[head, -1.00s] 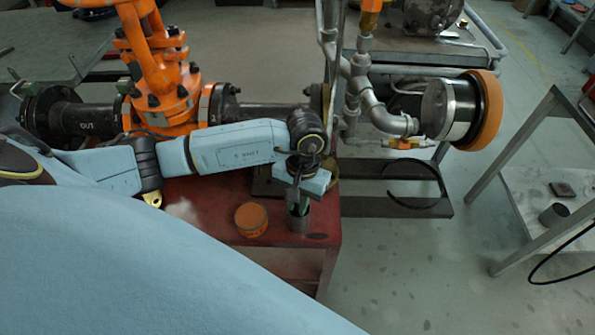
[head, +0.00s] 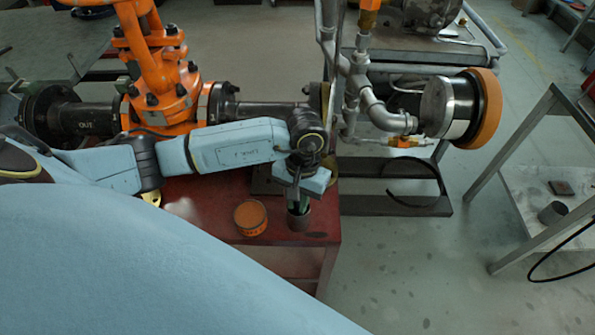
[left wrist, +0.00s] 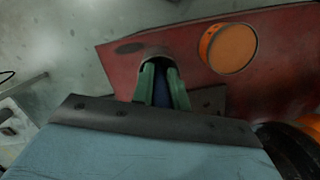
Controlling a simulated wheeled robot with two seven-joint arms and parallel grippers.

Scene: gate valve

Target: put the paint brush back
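My left gripper (head: 299,203) points down at the small grey metal cup (head: 299,219) near the right front corner of the red bench. In the left wrist view its two green fingers (left wrist: 161,72) reach into the mouth of the cup (left wrist: 157,51). A dark blue piece, seemingly the paint brush's handle (left wrist: 162,92), fills the space between the fingers. The brush's lower end is hidden by the fingers and the cup. My right gripper is not in view.
An orange-topped tin (head: 250,217) stands left of the cup on the red bench (head: 205,207). The orange valve (head: 165,85) and its dark pipe run behind my left arm. Grey pipes (head: 385,115) rise behind the gripper. The bench edge is just right of the cup.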

